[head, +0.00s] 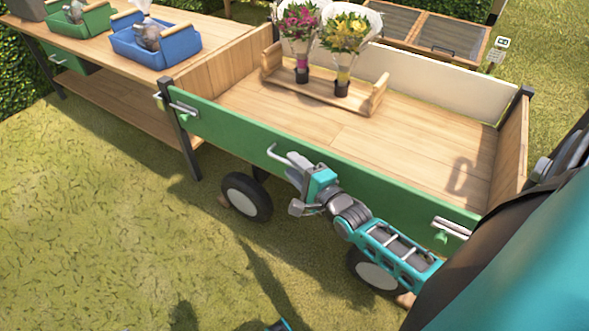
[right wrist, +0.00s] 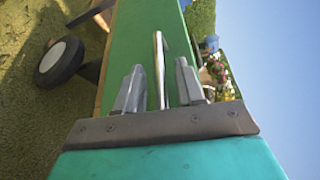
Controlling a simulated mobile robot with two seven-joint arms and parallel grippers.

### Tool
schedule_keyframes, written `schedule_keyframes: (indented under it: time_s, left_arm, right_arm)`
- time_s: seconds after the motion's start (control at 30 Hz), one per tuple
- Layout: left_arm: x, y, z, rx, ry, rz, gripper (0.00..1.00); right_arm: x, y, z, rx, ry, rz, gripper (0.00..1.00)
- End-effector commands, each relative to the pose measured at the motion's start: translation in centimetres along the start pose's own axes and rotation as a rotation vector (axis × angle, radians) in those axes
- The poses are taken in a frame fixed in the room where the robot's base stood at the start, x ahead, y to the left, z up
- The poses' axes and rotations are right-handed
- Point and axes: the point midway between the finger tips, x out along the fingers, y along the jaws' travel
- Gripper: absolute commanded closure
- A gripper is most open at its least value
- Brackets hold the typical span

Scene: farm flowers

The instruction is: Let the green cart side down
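The green cart side (head: 330,166) stands upright along the near edge of the wooden cart (head: 400,125). A silver latch (head: 183,107) sits at its left end and another latch (head: 452,228) at its right end. A silver bar handle (head: 280,155) is at the middle of the panel, and it also shows in the right wrist view (right wrist: 159,65). My right gripper (head: 297,180) is at this handle, in front of the panel. In the right wrist view its fingers (right wrist: 158,88) are apart, with the handle between them and visible gaps on both sides. My left gripper is not in view.
A wooden carrier (head: 320,98) with two flower bouquets stands on the cart bed. A wooden bench (head: 120,62) with a green crate (head: 80,22) and a blue crate (head: 155,48) stands at the left. A cart wheel (head: 247,197) is below the panel. Grass lies open in front.

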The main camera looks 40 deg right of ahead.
Motion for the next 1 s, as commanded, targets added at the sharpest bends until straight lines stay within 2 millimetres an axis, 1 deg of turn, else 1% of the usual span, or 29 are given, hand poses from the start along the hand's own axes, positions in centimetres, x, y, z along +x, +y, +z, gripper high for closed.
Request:
schedule_keyframes:
  time_s: [0.13, 0.37, 0.77, 1.0]
  left_arm:
    - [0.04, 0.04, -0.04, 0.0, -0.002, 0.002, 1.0]
    - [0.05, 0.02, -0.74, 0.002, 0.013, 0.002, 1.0]
    - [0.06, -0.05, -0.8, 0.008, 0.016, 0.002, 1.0]
    - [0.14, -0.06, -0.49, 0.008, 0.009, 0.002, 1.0]
  right_arm:
    - [0.61, 0.04, 0.02, 0.0, 0.0, 0.001, 0.62]
    - [0.64, 0.0, 0.03, 0.0, 0.0, 0.001, 0.62]
    - [0.61, 0.01, 0.03, 0.0, 0.0, 0.001, 0.99]
    - [0.6, 0.01, 0.02, 0.0, 0.0, 0.001, 1.0]
